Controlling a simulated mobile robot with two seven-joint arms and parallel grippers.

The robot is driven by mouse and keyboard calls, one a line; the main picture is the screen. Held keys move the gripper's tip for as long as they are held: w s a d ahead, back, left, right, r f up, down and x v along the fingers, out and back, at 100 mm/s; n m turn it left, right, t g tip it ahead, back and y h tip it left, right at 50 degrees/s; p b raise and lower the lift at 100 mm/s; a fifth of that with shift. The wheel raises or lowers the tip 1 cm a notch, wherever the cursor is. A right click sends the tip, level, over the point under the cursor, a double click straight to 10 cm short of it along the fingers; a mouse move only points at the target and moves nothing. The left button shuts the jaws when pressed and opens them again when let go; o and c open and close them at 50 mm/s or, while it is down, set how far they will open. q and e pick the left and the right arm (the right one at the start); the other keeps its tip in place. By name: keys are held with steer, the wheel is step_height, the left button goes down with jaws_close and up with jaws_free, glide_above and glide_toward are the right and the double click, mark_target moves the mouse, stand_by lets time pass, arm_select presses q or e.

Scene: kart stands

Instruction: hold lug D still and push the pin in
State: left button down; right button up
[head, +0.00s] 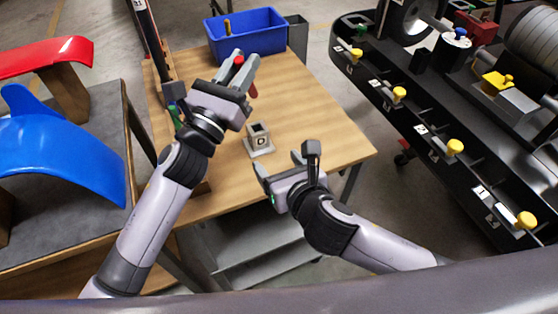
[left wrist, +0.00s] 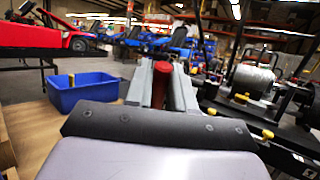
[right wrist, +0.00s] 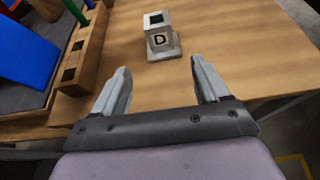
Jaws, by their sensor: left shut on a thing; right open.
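Lug D (head: 258,140) is a small grey block with a square hole in its top, on a flat base, with a "D" label on its front. It stands upright on the wooden table; it also shows in the right wrist view (right wrist: 160,38). My left gripper (head: 242,68) is shut on a red pin (head: 238,61), held above the table behind the lug; the pin also shows between the fingers in the left wrist view (left wrist: 162,82). My right gripper (head: 285,162) is open and empty, just in front of the lug, apart from it.
A blue bin (head: 246,34) with a yellow-topped item stands at the table's back. A wooden rack (right wrist: 84,50) with a green pin stands at the left. Table (head: 325,130) right of the lug is clear.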

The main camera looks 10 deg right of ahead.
mark_target(261, 142)
steer(key=shift+w+a, duration=0.1)
steer(key=shift+w, duration=0.3)
steer(key=x, duration=1.1)
steer(key=shift+w, duration=0.15)
steer(key=c, duration=1.3)
steer(key=shift+o, duration=0.2)
arm_select(q)
steer(key=shift+w+d+f+m+g+h, duration=0.3)
steer(key=shift+w+f+m+g+h, duration=0.45)
steer(key=shift+g, duration=0.95)
steer(key=shift+w+d+f+m+g+h, duration=0.2)
steer(key=shift+f+m+g+h, duration=0.4)
steer(key=shift+f+m+g, duration=0.85)
steer(key=shift+w+d+f+m+g+h, duration=0.45)
steer(key=shift+m+g+h, duration=0.3)
steer(key=shift+g, duration=1.2)
steer(key=shift+a, duration=0.1)
